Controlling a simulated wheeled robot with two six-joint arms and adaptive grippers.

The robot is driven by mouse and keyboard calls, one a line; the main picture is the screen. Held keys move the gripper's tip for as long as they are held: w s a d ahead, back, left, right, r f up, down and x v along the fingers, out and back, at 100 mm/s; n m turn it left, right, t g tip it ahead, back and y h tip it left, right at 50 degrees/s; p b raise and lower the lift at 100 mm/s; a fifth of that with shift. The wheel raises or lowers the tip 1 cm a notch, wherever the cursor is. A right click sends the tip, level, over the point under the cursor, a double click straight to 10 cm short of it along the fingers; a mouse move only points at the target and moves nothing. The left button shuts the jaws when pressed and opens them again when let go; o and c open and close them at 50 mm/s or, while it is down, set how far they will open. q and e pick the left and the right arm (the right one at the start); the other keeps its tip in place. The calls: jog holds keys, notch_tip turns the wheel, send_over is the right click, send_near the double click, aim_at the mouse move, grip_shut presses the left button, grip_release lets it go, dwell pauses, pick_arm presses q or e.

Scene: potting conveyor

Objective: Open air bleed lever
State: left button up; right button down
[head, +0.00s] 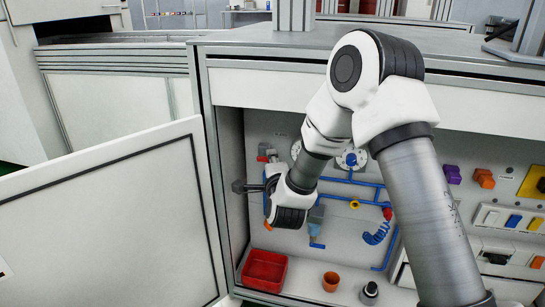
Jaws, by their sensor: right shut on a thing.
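Blue pipes (352,183) run across the back panel behind and right of the gripper. My left gripper is not in view.
The white cabinet door (110,215) stands open at the left. A red bin (265,270), an orange pot (330,281) and a dark-topped small container (369,291) stand on the cabinet floor. The metal worktop (260,38) lies above.

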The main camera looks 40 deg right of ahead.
aim_at(263, 145)
jog(key=r+n+p, duration=0.1)
jog(key=p, duration=0.3)
jog(key=r+n+g+p, duration=0.1)
jog(key=n+p, duration=0.1)
jog(key=p, duration=0.2)
jog(key=r+n+g+p, duration=0.1)
jog(key=n+p, duration=0.1)
jog(key=p, duration=0.2)
jog(key=shift+w+a, duration=0.25)
jog(key=shift+w, duration=0.05)
jog(key=n+g+p, duration=0.1)
jog(key=n+p, duration=0.1)
jog(key=p, duration=0.2)
jog(key=w+a+n+g+h+p, duration=0.1)
jog(key=n+p, duration=0.1)
jog(key=p, duration=0.2)
jog(key=n+g+p, duration=0.1)
jog(key=n+p, duration=0.1)
jog(key=p, duration=0.2)
jog(key=shift+w+a+r+g, duration=0.2)
jog(key=shift+w+r+g, duration=0.05)
jog(key=shift+r+g, duration=0.15)
jog(key=shift+w+a+f+n+g+h+p, duration=0.15)
jog(key=shift+n+g+h+p, duration=0.15)
jog(key=shift+n+p, duration=0.25)
jog(key=shift+w+a+f+n+g+h+p, duration=0.15)
jog(key=shift+n+g+h+p, duration=0.2)
jog(key=shift+p, duration=0.25)
